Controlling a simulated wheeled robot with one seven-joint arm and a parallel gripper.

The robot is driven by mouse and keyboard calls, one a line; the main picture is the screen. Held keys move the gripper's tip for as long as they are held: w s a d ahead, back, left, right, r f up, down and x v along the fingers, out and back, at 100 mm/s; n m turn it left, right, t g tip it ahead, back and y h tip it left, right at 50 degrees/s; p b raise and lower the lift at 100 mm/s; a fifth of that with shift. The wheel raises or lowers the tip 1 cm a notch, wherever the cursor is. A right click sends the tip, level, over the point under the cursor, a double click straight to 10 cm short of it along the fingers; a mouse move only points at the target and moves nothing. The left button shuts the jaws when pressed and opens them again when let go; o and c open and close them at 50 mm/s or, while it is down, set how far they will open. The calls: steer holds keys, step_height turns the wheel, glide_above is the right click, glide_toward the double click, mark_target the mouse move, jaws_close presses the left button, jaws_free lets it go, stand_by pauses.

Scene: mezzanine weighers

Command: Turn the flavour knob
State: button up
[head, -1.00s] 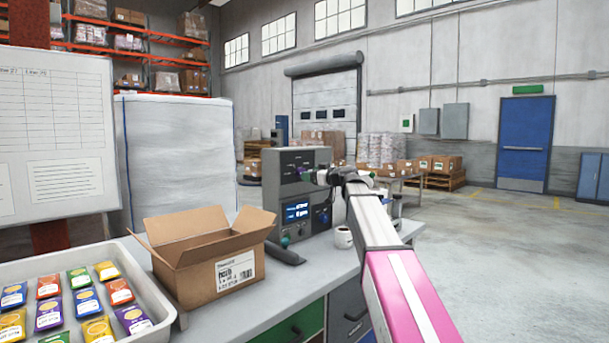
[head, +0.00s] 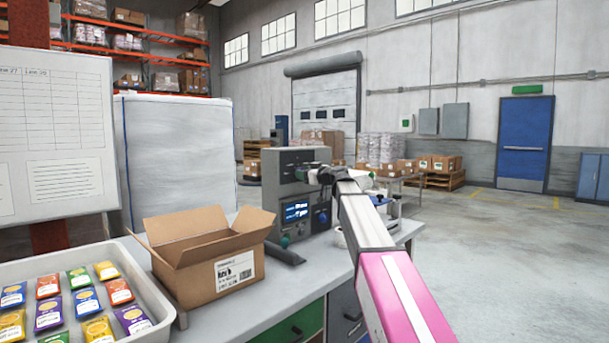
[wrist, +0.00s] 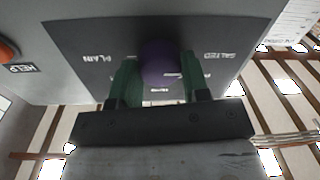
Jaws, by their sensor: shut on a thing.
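The flavour knob (wrist: 160,62) is a round purple knob on a dark panel (wrist: 80,40) in the wrist view. My gripper (wrist: 159,80) is shut on the knob, one green finger on each side. In the head view my gripper (head: 313,176) is at the front of the grey machine (head: 279,180), and the arm and gripper hide the knob there. I cannot make out the knob's pointer.
An orange button (wrist: 6,50) beside a HELP label is at the wrist view's left edge. On the counter (head: 225,307) stand an open cardboard box (head: 190,285) and a white tray (head: 150,262) of coloured packets.

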steer(key=shift+m, duration=0.3)
steer(key=m, duration=1.3)
steer(key=m+t, duration=0.1)
steer(key=m, duration=1.2)
steer(key=shift+s+f+m+h, duration=0.1)
steer(key=shift+m+h, duration=0.3)
steer(key=shift+m, duration=0.3)
steer(key=o, duration=0.9)
